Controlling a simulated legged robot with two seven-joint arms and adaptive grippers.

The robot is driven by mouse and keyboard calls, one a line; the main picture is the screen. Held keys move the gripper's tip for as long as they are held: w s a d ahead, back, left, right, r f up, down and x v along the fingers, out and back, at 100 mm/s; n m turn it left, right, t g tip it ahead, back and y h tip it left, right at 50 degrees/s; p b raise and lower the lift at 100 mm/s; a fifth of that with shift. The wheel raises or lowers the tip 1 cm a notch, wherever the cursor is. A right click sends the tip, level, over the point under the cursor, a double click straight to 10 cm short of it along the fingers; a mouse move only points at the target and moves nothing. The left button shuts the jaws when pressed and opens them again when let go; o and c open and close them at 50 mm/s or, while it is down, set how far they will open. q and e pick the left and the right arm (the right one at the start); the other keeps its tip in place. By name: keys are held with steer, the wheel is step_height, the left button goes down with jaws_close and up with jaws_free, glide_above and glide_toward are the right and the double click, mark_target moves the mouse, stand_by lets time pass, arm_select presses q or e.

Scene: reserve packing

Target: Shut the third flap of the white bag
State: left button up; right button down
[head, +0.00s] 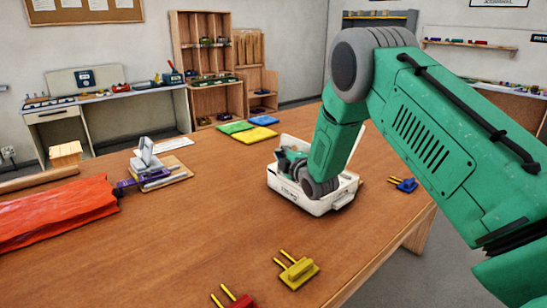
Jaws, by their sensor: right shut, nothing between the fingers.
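The white bag (312,204) stands on the wooden table right of centre, box-shaped, with dark lettering on its front. Its upper rim and a small tab at its right front corner show. My right arm comes in from the right and bends down over the bag. My right gripper (284,160) is at the bag's left back part, over or inside its opening; I cannot tell whether it touches a flap. It is shut and empty. My arm hides much of the opening, so I cannot tell how each flap stands. My left gripper is not in view.
A yellow clip (298,272) and a red clip (234,298) lie at the front, a blue one (404,185) right of the bag. A red sheet (55,210) and a grey device (146,158) are left. The table's centre is clear.

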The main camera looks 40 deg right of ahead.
steer(key=d+m, duration=0.2)
steer(key=shift+d+f+m+g, duration=0.15)
steer(key=shift+d+m+g, duration=0.15)
steer(key=shift+d, duration=0.05)
steer(key=shift+w+d+f+m+y, duration=0.1)
steer(key=shift+d+f+m+y, duration=0.1)
steer(key=shift+d+m+y, duration=0.35)
steer(key=m, duration=0.1)
steer(key=d+f+m, duration=0.1)
steer(key=m, duration=0.1)
steer(key=shift+w+d+g, duration=0.1)
steer(key=shift+d+g, duration=0.2)
steer(key=shift+g, duration=0.1)
steer(key=shift+d+f+y+b, duration=0.25)
steer(key=shift+d+f+b, duration=0.1)
steer(key=shift+d+b, duration=0.05)
